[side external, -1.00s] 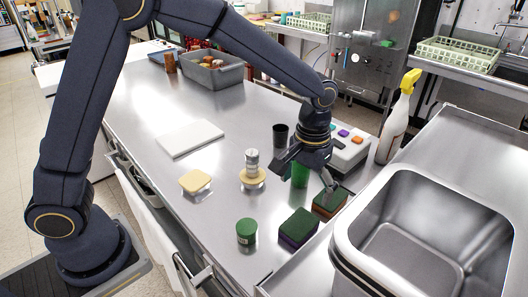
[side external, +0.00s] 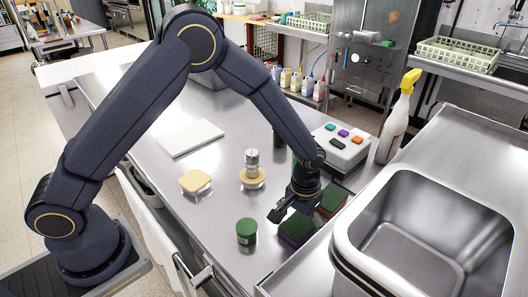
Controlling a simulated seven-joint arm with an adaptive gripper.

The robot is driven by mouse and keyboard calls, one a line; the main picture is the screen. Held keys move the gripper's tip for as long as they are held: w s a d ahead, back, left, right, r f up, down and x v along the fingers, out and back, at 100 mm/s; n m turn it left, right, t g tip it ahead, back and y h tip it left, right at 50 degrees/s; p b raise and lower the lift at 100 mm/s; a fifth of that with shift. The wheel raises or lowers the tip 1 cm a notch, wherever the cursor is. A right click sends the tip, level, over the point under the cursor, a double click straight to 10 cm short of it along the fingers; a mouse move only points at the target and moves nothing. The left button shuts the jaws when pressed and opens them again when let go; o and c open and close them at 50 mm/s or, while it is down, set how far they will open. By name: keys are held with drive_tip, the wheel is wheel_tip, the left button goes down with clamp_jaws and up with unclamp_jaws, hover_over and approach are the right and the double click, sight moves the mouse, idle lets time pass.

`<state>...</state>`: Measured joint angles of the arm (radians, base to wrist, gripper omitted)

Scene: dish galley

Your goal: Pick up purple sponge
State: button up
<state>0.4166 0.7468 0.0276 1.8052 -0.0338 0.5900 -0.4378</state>
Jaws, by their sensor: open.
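The purple sponge (side external: 298,234) has a green top and a dark purple side. It lies on the steel counter (side external: 215,222) near its front right, close to the basin. My gripper (side external: 296,215) is open and points down just above it, with one finger to the left and the other toward the right. The fingers hide part of the sponge's far side. I cannot tell whether they touch it.
A brown sponge with a green top (side external: 333,199) lies close behind on the right. A green-lidded jar (side external: 246,232) stands to the left. A steel basin (side external: 350,262) bounds the right.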

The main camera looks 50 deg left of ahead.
drive_tip(key=c, duration=0.8)
drive_tip(key=shift+r, duration=0.15)
